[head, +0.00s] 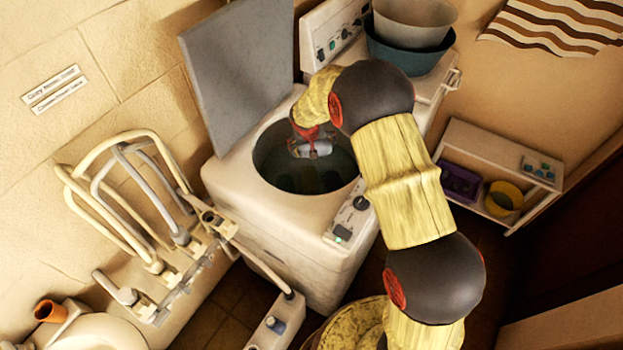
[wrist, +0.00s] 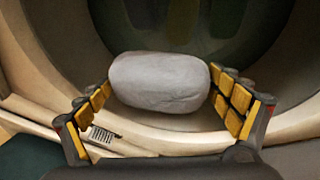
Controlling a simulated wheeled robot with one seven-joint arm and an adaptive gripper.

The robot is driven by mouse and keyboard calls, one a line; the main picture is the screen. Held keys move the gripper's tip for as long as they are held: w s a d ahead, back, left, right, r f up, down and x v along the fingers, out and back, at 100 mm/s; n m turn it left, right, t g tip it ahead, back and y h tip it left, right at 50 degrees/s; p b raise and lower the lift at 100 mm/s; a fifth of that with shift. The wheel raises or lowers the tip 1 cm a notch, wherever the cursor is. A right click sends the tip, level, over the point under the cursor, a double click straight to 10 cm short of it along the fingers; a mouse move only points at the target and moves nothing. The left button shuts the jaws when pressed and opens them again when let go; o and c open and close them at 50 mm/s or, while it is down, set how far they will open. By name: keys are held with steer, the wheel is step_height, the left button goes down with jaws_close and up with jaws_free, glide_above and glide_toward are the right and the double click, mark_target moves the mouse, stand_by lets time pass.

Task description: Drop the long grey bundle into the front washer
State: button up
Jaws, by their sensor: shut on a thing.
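The long grey bundle (wrist: 160,84) is a rounded, pale grey roll in the wrist view. My gripper (wrist: 165,95) is shut on it, with a yellow-padded finger at each end of the roll. In the head view my gripper (head: 312,146) hangs over the round opening of the front washer (head: 284,247). The bundle shows there only as a small grey patch under the gripper, partly hidden. The washer is a white top-loader with its grey lid (head: 238,75) raised. In the wrist view the drum's pale rim (wrist: 200,143) and dark inside lie behind the bundle.
A second white machine (head: 330,32) stands behind, with stacked basins (head: 408,50) on it. A low shelf (head: 487,150) with a purple basket (head: 459,184) and yellow bucket (head: 502,198) is at right.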

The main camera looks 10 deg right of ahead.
steer(key=shift+f, duration=0.75)
steer(key=o, duration=1)
steer(key=v, duration=1.2)
steer(key=shift+s, duration=0.1)
